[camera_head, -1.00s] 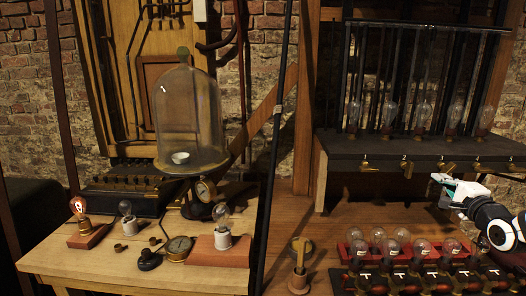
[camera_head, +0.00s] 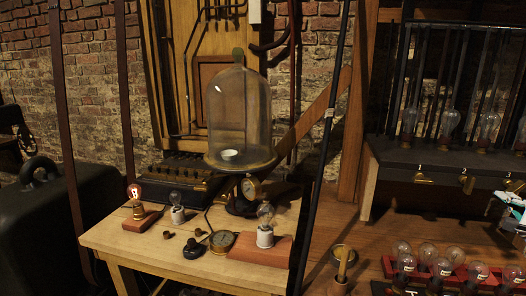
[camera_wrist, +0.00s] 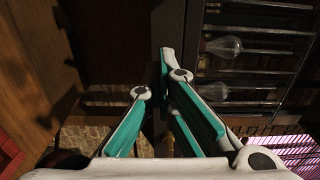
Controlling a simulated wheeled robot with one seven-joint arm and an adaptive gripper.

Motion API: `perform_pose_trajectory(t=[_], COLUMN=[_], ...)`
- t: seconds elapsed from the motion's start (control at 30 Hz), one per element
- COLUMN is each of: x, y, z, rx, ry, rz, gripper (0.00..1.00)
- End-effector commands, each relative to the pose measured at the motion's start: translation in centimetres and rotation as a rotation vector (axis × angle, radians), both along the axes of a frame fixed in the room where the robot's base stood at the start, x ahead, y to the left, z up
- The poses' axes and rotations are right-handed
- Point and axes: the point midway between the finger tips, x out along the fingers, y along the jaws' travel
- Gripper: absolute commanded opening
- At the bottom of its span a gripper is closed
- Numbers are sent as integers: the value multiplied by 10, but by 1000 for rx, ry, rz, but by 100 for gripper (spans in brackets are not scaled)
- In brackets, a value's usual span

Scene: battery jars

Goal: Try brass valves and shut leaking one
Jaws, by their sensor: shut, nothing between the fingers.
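A dark shelf at the right of the head view carries a row of brass valves on its front edge, under small number marks. Valve 1 (camera_head: 424,180) and valve 3 (camera_head: 514,187) lie roughly sideways; valve 2 (camera_head: 467,184) hangs down at a slant. Valves further right are out of frame. My gripper (camera_head: 515,205) is cut off by the right edge, a little below the valve row. In the wrist view, my gripper's teal fingers (camera_wrist: 165,60) meet at the tips with nothing between them. No valve shows clearly there.
A black pole (camera_head: 322,150) crosses the middle.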

Motion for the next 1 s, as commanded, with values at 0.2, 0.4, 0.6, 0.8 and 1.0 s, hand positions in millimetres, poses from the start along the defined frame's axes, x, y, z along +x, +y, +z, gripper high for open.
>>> perform_pose_trajectory(t=[0.2, 0.4, 0.6, 0.8, 1.0], x=[7, 7, 7, 7, 7], y=[2, 3, 3, 3, 4], z=[8, 9, 11, 13, 13], rx=[-3, -3, -5, -7, -6], ry=[-13, -14, -14, -15, -12], rz=[5, 6, 5, 5, 7], gripper=[0, 0, 0, 0, 0])
